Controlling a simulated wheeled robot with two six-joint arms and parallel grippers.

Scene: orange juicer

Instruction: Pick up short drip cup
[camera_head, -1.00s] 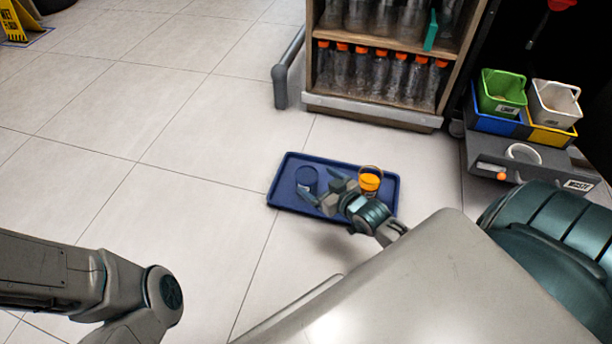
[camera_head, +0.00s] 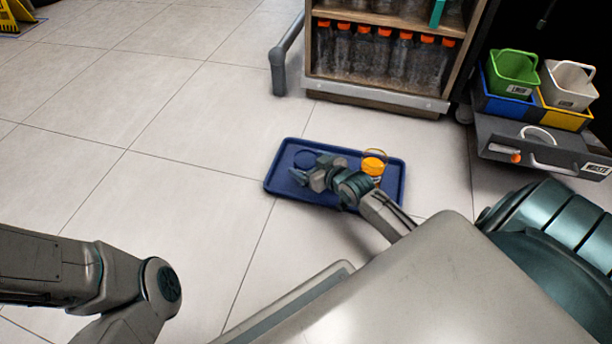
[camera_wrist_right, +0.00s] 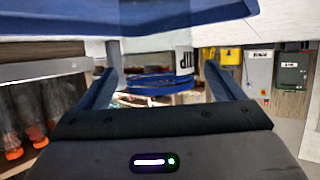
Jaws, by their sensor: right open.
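The short drip cup (camera_head: 305,157) is dark blue and stands at the left part of the blue tray (camera_head: 277,185) in the head view. My right gripper (camera_head: 300,174) is low over the tray, right at the cup and partly covering it. In the right wrist view, which looks upside down, the cup's blue rim (camera_wrist_right: 155,86) and white label show between the two spread fingers (camera_wrist_right: 165,85). The right gripper is open, and I cannot tell whether a finger touches the cup. Only links of my left arm show; its gripper is out of view.
A glass of orange juice (camera_head: 373,164) stands on the tray's right part, close beside my right wrist. A shelf with orange-capped bottles (camera_head: 380,55) stands behind. A grey cart with coloured bins (camera_head: 530,145) is at the right. The floor left of the tray is clear.

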